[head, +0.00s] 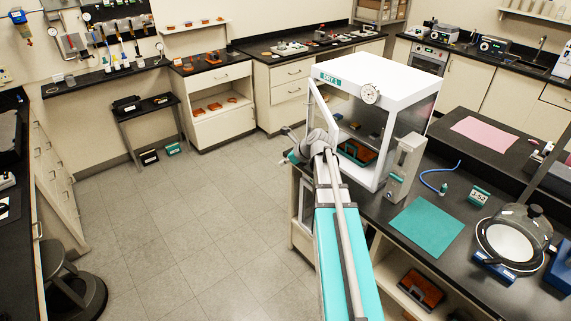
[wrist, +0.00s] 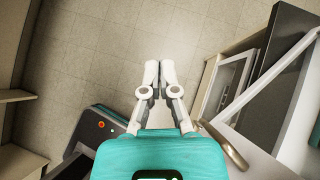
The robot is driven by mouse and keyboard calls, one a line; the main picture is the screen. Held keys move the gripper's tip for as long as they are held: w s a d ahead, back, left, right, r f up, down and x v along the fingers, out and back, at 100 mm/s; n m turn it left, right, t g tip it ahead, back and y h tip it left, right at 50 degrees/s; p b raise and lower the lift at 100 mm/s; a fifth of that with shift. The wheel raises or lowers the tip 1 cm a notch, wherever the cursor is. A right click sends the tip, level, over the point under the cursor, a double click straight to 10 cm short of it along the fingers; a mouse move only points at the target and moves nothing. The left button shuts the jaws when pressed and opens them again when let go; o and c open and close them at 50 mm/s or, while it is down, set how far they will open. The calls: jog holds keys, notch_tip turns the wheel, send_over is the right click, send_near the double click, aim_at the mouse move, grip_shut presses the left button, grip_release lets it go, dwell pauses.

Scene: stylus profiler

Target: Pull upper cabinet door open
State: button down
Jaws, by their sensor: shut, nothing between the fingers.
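The upper cabinet is a white box (head: 385,75) labelled DRY 1, standing on the dark bench. Its white-framed door (head: 323,105) stands swung out from the front at the left side, and the inside shows. In the wrist view the white door frame (wrist: 268,82) runs diagonally at the right. My gripper (wrist: 160,70) is shut and empty, left of the frame and apart from it, with floor beyond its fingertips. In the head view my own wrist and arm largely hide the gripper and cover the door's lower part.
A grey-white upright block (head: 404,168) stands beside the cabinet. A teal mat (head: 428,221) and a glass bell jar (head: 515,235) are on the bench. A grey-framed window panel (wrist: 232,85) is near the door in the wrist view.

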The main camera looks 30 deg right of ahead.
jog(key=w+a+f+b, duration=0.5)
jog(key=w, duration=0.3)
jog(key=shift+f, duration=0.3)
jog(key=shift+s+d, duration=0.1)
dwell(1.9)
